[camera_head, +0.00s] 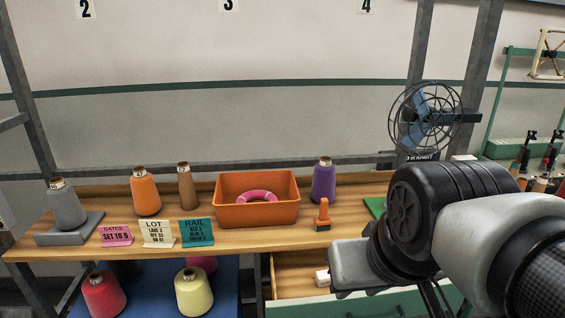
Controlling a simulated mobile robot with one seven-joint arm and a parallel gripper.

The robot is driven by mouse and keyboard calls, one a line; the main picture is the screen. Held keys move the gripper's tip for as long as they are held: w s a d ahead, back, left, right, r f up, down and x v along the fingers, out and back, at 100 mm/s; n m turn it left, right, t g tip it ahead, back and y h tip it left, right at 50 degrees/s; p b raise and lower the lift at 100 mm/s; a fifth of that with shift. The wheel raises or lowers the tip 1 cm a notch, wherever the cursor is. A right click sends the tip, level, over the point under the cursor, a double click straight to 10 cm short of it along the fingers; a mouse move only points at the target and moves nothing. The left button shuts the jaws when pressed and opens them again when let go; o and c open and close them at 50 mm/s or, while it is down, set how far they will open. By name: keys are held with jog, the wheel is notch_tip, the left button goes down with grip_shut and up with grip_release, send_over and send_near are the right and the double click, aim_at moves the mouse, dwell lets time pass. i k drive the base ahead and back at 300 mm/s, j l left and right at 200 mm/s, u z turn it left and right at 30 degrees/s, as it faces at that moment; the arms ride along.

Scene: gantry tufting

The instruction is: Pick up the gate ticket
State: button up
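The gate ticket (117,235) is a small pink card with dark print that seems to read "GATES SET TO 5". It leans upright near the front edge of the wooden bench (260,238), at the left. A cream "LOT" card (157,233) and a teal "RAIL" card (196,232) stand in a row to its right. My arm comes in from the right edge. My gripper (434,300) is at the lower right, far from the pink ticket. Its fingertips are not clearly visible, so its opening cannot be told.
A grey cone on a grey block (69,229) stands left of the ticket. Behind the cards are orange (145,192) and brown cones. An orange bin (257,211) holds a pink ring. A purple cone, orange-handled tool and fan (425,118) stand further right. A drawer (298,276) is open below.

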aim_at(115, 235)
jog(key=u, duration=1.4)
jog(key=j+z, duration=0.1)
jog(key=z, duration=0.65)
jog(key=i+j+z, duration=0.1)
jog(key=j+z, duration=0.75)
jog(key=j, duration=0.2)
jog(key=j+z, duration=0.3)
jog(key=j, duration=0.85)
jog(key=k, duration=0.05)
